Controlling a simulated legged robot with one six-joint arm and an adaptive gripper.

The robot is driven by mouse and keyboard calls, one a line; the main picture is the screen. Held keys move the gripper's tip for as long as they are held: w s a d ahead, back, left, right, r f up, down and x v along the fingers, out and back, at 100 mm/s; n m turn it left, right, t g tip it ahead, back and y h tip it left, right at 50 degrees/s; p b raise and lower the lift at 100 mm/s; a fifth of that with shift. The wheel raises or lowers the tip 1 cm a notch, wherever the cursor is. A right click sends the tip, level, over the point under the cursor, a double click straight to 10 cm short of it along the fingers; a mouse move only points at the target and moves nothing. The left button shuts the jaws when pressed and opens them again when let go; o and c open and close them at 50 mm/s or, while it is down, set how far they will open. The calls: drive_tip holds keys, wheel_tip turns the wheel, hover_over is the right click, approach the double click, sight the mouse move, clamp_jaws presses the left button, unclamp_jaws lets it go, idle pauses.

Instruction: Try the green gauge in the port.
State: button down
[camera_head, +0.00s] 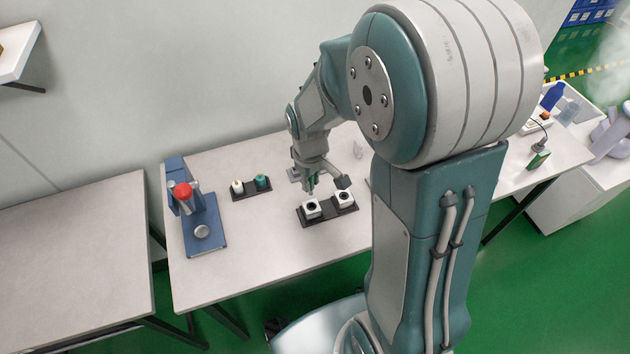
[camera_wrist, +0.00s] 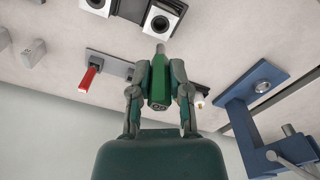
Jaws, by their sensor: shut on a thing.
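My gripper (camera_head: 313,182) is shut on the green gauge (camera_wrist: 159,82), a green handle with a grey tip pointing away from the wrist. The gauge (camera_head: 311,183) is mostly hidden by the fingers in the head view. Two white port blocks with dark round holes sit on a black base: a left one (camera_head: 312,207) and a right one (camera_head: 344,198). The tip hangs close over the left block, which also shows in the wrist view (camera_wrist: 161,17). There the tip appears just short of the hole; the exact gap is unclear.
A dark rack (camera_head: 252,191) holds a white and a teal piece. A red-handled piece (camera_wrist: 90,79) stands on a grey plate behind the gripper. A blue press (camera_head: 201,227) with a red knob stands at the table's left. The table front is clear.

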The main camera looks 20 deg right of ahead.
sight(311, 194)
drive_tip(key=shift+d, duration=0.1)
drive_tip(key=shift+f, duration=2.4)
drive_tip(key=shift+f, duration=1.2)
idle(0.5)
idle(0.6)
drive_tip(key=shift+r, duration=3.2)
